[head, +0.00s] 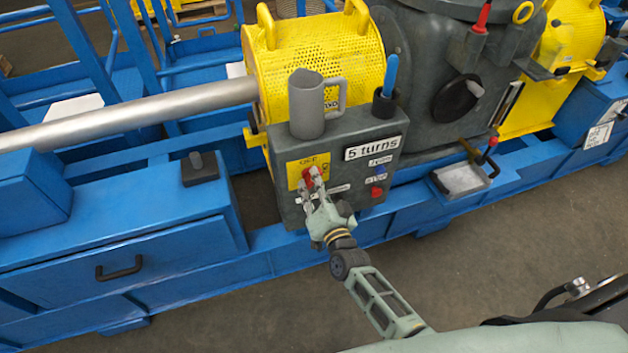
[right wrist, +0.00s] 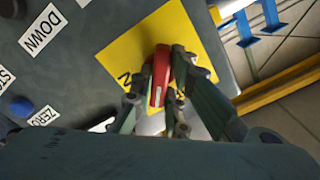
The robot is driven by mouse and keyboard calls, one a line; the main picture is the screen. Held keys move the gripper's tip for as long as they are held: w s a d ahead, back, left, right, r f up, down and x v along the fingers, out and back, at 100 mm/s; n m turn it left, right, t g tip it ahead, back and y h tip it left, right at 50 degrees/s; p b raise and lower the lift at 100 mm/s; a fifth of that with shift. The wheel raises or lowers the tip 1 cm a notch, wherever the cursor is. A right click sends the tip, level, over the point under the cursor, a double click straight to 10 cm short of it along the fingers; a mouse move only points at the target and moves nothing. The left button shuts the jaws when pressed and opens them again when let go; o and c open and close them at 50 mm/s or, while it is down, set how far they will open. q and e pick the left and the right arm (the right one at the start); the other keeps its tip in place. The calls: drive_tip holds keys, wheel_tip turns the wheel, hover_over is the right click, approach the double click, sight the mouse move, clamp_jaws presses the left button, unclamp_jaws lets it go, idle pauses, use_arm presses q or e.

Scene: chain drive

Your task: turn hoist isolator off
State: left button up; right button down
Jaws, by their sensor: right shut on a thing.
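The hoist isolator is a red handle (right wrist: 160,76) on a yellow plate (right wrist: 125,52) fixed to the front of a dark grey control box (head: 372,136). In the head view the red handle (head: 314,176) shows between the fingertips of my right gripper (head: 312,184). In the right wrist view my right gripper (right wrist: 160,85) has its fingers closed on both sides of the handle. The fingers cover part of the plate and its lettering, so I cannot read the handle's position. My left gripper is not in view.
A grey jug (head: 306,108) stands on top of the control box, beside a holder with a blue-handled tool (head: 389,75). A sign (head: 373,148) reads "5 turns". A red button (head: 377,191) sits right of the isolator. Blue machine frame (head: 120,230) runs below; open floor lies in front.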

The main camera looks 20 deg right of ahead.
drive_tip(key=shift+n+p, duration=0.85)
drive_tip(key=shift+n, duration=3.05)
drive_tip(key=shift+f, duration=0.1)
drive_tip(key=c, duration=1.7)
unclamp_jaws()
drive_tip(key=shift+s, duration=0.1)
drive_tip(key=s, duration=1.2)
drive_tip(key=shift+d, duration=0.2)
drive_tip(key=shift+w, duration=0.1)
